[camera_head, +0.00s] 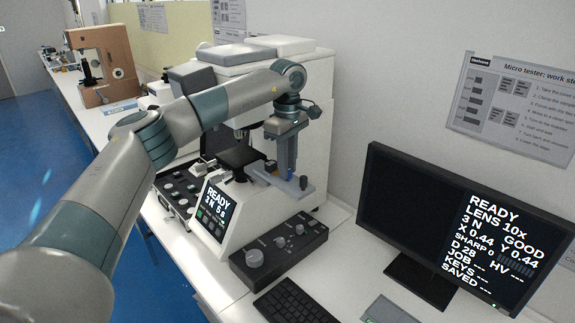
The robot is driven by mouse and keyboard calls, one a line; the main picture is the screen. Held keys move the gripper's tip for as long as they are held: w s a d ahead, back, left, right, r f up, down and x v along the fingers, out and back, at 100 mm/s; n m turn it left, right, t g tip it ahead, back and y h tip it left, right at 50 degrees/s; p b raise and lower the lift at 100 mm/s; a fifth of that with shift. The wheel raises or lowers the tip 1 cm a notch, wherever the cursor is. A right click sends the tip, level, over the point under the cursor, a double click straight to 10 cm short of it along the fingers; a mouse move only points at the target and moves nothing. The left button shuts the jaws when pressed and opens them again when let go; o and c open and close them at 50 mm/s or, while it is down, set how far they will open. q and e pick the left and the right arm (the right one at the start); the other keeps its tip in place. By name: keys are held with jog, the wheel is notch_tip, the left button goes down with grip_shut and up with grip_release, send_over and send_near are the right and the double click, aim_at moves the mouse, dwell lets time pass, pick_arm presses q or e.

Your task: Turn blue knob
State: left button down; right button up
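A small dark blue knob (303,183) stands at the right end of the light grey stage bar (285,181) on the white micro hardness tester (312,120). My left gripper (287,168) points down from the arm's wrist, just left of and slightly above the blue knob in the picture. Its fingers look close together, and I cannot tell whether there is a gap between them. I see nothing clearly held, and the knob looks apart from the fingers. My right gripper is not in view.
A black control box (279,249) with grey knobs stands in front of the tester. A keyboard (296,303) and a monitor (442,228) reading READY are to the right. The tester's screen (213,211) faces front. A brown tester (103,62) stands farther back.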

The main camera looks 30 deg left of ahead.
pick_arm(q)
jog(key=shift+n+b, duration=0.3)
jog(key=shift+n, duration=0.2)
jog(key=shift+n+b, duration=0.45)
jog(key=shift+n, duration=0.45)
jog(key=shift+n+b, duration=0.55)
jog(key=shift+n, duration=0.65)
jog(key=n+b, duration=0.1)
jog(key=n, duration=0.2)
jog(key=shift+n, duration=0.4)
jog(key=n+b, duration=0.1)
jog(key=n, duration=0.2)
jog(key=shift+n, duration=0.3)
jog(key=n+b, duration=0.1)
jog(key=n, duration=0.4)
jog(key=shift+b, duration=0.3)
jog(key=n+b, duration=0.1)
jog(key=n, duration=0.4)
jog(key=shift+r, duration=0.1)
jog(key=shift+n, duration=0.3)
